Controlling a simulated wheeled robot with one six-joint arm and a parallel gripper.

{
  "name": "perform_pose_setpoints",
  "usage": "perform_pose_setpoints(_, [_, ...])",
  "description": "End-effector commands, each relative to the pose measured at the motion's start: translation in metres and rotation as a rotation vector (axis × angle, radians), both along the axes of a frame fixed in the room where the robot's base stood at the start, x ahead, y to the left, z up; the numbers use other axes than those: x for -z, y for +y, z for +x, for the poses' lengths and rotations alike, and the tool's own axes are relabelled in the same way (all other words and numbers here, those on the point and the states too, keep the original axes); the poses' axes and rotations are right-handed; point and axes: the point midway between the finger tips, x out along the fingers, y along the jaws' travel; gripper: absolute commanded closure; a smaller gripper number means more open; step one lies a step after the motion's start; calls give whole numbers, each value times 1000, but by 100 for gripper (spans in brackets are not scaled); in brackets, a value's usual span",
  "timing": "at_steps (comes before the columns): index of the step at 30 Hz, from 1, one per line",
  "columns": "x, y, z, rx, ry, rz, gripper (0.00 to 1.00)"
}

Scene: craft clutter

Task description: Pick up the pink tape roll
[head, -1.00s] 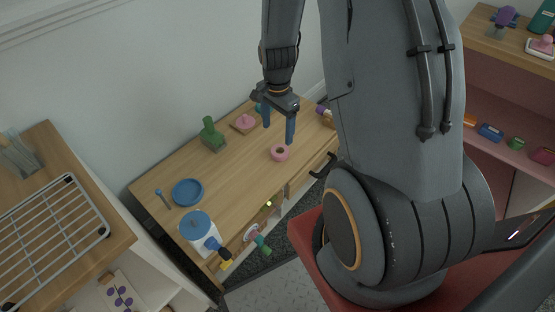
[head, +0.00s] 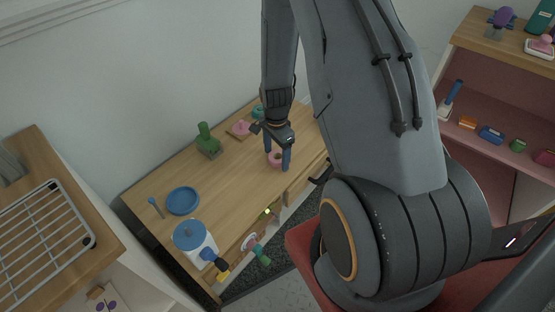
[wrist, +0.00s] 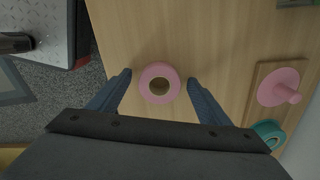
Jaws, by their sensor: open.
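The pink tape roll (wrist: 147,94) lies flat on the wooden table top. In the wrist view it sits between the two blue fingertips of my gripper (wrist: 160,84), with a gap on each side. In the head view my gripper (head: 278,160) points down at the tape roll (head: 272,163), and its fingers partly hide the roll. My gripper is open and holds nothing.
A pink knobbed piece on a wooden board (wrist: 279,87) and a teal roll (wrist: 270,131) lie to the right in the wrist view. A green stamp-like object (head: 208,143), a blue dish (head: 183,200) and a white-and-blue container (head: 196,241) stand farther left on the table (head: 235,180).

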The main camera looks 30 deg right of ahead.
Motion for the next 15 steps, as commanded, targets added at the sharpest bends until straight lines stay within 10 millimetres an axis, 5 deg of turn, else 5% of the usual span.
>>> perform_pose_setpoints(5, [-1,0,0,0,-1,0,30])
perform_pose_setpoints(12, [-1,0,0,0,-1,0,70])
perform_pose_setpoints(15, [-1,0,0,0,-1,0,73])
